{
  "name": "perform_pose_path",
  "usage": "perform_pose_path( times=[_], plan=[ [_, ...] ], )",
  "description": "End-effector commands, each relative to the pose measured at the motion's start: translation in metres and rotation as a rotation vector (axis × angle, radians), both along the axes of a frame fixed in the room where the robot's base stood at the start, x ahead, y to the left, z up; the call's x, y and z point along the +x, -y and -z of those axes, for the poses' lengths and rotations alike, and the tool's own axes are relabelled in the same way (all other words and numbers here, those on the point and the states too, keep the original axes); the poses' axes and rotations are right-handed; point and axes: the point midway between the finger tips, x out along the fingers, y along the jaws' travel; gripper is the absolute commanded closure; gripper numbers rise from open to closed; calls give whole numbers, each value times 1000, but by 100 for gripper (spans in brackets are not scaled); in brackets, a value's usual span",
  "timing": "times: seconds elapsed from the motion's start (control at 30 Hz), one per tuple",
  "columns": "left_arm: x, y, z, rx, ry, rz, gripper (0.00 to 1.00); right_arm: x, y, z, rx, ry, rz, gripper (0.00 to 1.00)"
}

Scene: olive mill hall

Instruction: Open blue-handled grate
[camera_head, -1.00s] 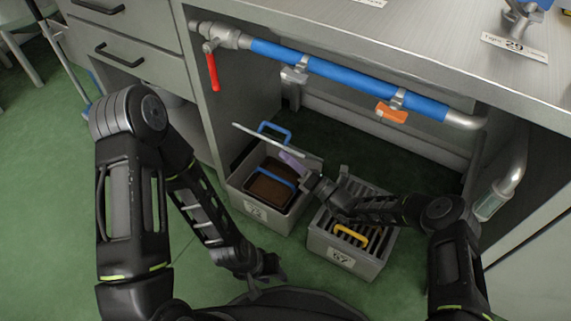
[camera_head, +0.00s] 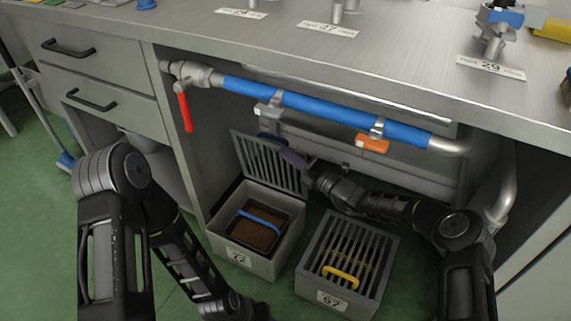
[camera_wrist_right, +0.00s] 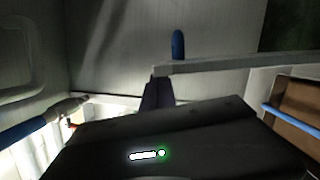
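The blue-handled grate (camera_head: 270,163) stands tilted up steeply at the back of the left grey box (camera_head: 226,245), labelled 72. My right gripper (camera_head: 292,159) is at the grate's upper right edge. In the right wrist view its purple fingers (camera_wrist_right: 158,92) look closed together beside the grate's edge, apart from the handle; contact is unclear. Inside the open box is a brown-filled tray (camera_head: 256,235) with a blue handle. My left gripper (camera_head: 250,308) is low at the bottom, its fingers unclear.
The right box (camera_head: 312,284), labelled 67, has its yellow-handled grate (camera_head: 352,262) lying closed. A blue pipe (camera_head: 320,108) with a red lever (camera_head: 186,112) and orange tag (camera_head: 372,144) runs under the counter (camera_head: 330,60).

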Motion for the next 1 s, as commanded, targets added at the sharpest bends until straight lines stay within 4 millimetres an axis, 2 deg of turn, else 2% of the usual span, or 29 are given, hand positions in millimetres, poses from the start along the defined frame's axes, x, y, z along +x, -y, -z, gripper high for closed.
perform_pose_path(
  times=[0.47,0.57,0.9,1.0],
  plan=[
    [0,0,-4,0,-1,0,64,1,1,-8,0,2,2,100],
    [-1,0,-10,0,-2,2,64,1,1,-19,0,2,2,100],
    [-5,-1,-38,-3,-14,7,64,1,1,-81,1,3,1,100],
    [-6,-1,-42,-3,-18,9,64,1,1,-93,0,2,2,100]
  ],
)
